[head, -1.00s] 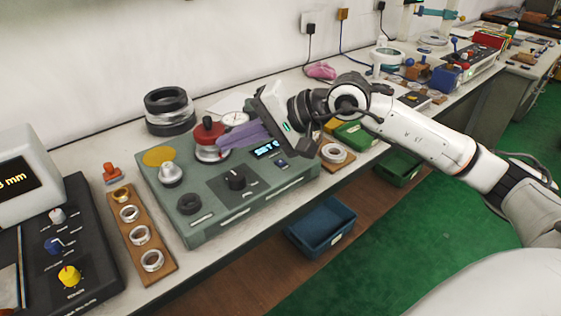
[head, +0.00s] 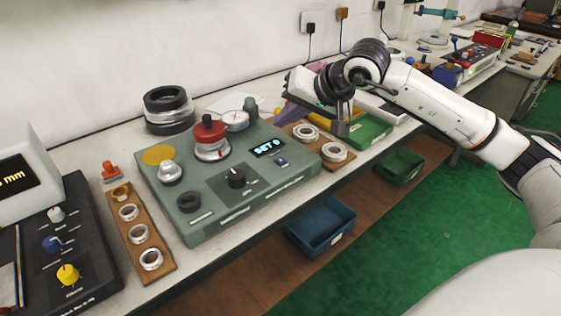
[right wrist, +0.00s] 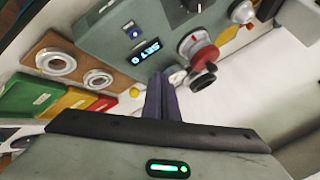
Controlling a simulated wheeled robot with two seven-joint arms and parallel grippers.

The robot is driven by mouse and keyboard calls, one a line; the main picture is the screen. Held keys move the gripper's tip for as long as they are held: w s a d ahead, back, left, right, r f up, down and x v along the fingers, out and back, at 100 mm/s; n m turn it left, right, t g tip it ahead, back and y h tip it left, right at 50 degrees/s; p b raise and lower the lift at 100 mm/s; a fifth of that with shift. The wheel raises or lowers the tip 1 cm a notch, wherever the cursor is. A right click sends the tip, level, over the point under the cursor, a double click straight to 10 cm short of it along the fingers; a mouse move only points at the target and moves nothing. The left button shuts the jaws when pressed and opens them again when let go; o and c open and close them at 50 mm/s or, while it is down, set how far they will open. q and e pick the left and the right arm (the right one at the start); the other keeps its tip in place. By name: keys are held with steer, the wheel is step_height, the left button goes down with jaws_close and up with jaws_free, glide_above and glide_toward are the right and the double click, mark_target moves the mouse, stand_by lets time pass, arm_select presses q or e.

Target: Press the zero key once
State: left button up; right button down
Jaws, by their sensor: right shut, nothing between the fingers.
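The grey-green gauge unit (head: 222,208) lies on the bench with a lit display (head: 268,147) that reads "SET 0". A small blue key (head: 282,162) sits just below the display; I take it as the zero key, its label too small to read. The key also shows in the right wrist view (right wrist: 133,31), beside the display (right wrist: 146,52). My right gripper (head: 277,113) is shut and empty, past the back right corner of the unit and apart from the key. Its purple fingers (right wrist: 162,78) lie together in the right wrist view. My left gripper is not in view.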

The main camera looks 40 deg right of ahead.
mark_target(280, 161)
arm_select(q)
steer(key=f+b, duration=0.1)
steer(key=b, duration=0.1)
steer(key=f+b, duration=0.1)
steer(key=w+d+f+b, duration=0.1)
steer(key=b, duration=0.1)
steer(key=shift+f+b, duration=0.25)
steer(key=shift+b, duration=0.05)
arm_select(e)
step_height(280, 161, down, 8)
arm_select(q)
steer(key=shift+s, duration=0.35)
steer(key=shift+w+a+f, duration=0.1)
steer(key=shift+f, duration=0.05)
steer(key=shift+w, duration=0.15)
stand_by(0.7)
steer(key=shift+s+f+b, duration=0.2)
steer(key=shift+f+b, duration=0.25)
arm_select(e)
steer(key=shift+f, duration=0.35)
